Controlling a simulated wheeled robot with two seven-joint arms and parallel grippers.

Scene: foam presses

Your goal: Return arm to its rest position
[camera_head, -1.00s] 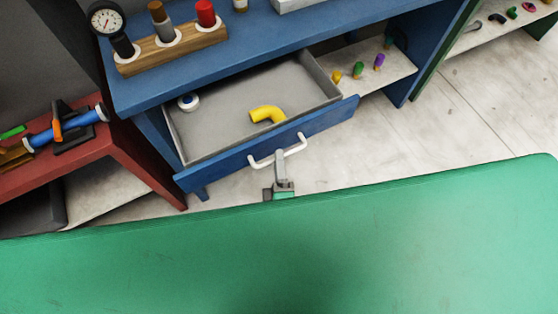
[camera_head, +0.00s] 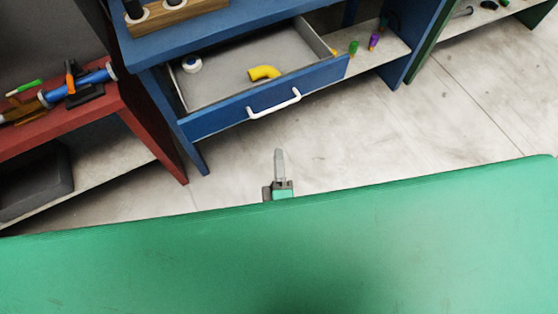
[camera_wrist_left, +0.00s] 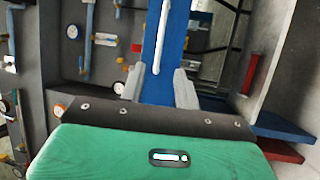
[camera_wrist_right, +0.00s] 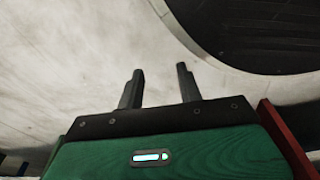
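My left gripper (camera_head: 279,165) shows in the head view over the pale floor, in front of the blue drawer (camera_head: 225,120) and apart from its white handle (camera_head: 275,104). In the left wrist view its fingers (camera_wrist_left: 158,82) are spread, with the handle (camera_wrist_left: 163,35) and blue drawer front beyond them; nothing is held. The drawer stands pulled out from the blue workbench (camera_head: 245,22). My right gripper is out of the head view. In the right wrist view its fingers (camera_wrist_right: 158,85) are apart and empty above the pale floor.
The drawer holds a yellow elbow pipe (camera_head: 264,73) and a white round part (camera_head: 191,65). A red bench (camera_head: 85,122) with tools stands at the left. A lower shelf (camera_head: 385,45) carries small coloured parts. Bare floor (camera_head: 400,135) lies right of the drawer.

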